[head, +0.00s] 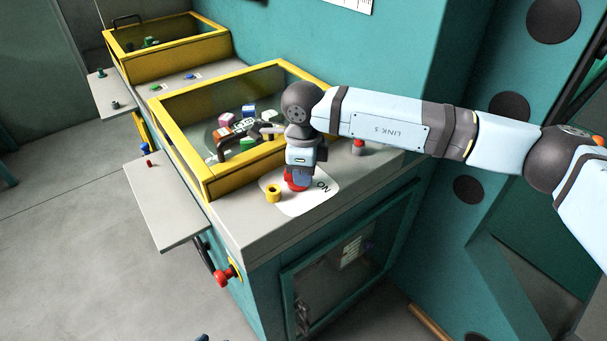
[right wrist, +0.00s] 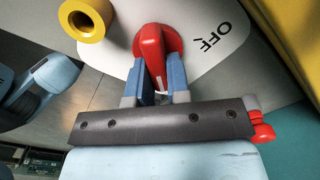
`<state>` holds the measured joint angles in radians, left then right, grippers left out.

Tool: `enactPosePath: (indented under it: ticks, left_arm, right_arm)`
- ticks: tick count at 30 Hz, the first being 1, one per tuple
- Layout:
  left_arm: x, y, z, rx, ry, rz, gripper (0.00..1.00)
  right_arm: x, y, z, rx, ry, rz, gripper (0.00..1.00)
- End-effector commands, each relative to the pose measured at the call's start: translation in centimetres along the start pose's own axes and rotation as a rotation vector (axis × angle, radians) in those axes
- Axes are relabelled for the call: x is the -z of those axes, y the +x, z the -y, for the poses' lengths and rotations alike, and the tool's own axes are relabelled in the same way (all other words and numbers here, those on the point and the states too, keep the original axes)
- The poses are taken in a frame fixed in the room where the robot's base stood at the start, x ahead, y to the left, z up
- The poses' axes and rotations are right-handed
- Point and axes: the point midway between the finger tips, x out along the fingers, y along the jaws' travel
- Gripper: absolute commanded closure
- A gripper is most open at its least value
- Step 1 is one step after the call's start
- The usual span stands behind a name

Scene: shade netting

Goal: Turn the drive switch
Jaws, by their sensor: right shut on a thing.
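The drive switch is a red rotary knob (head: 293,186) on a white plate (head: 310,201) at the front corner of the grey bench top. The plate reads "ON" in the head view, and "OFF" (right wrist: 222,38) shows in the right wrist view. My right gripper (head: 299,176) points down at the knob. In the right wrist view its blue fingers (right wrist: 162,85) are shut on the lower part of the red knob (right wrist: 150,42), one on each side. The gripper hides part of the knob in the head view.
A yellow ring-shaped part (head: 273,193) stands beside the knob. A yellow-framed bin (head: 208,185) with coloured blocks lies behind. A small red-topped post (head: 359,147) stands to the right. A red knob (head: 224,278) juts from the bench side.

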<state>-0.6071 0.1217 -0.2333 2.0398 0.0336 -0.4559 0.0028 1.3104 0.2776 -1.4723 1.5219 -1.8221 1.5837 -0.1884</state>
Motion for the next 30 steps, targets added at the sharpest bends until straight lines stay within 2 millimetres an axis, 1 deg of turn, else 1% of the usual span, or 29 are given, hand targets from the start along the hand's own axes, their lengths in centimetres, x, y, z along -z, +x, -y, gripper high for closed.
enactPosePath:
  ticks: [15,16,19,27,30]
  left_arm:
    - [-0.18,0.15,-0.06,0.0,-0.004,0.004,0.57]
    - [-0.19,0.14,-0.04,0.0,-0.003,0.004,0.57]
    - [-0.24,0.12,0.05,-0.001,0.001,0.005,0.57]
    - [-0.34,0.09,0.24,-0.001,0.008,0.007,0.57]
    - [-0.37,0.12,0.23,-0.001,0.008,0.006,0.57]
  right_arm:
    - [0.01,-0.08,0.02,0.0,0.023,0.001,1.0]
    - [0.01,-0.08,0.02,0.0,0.023,0.001,0.8]
    - [0.01,-0.07,0.02,0.0,0.022,0.0,0.57]
    - [0.0,-0.09,0.0,0.0,0.021,0.0,0.57]
    - [-0.02,-0.62,0.03,0.001,0.02,0.001,0.57]
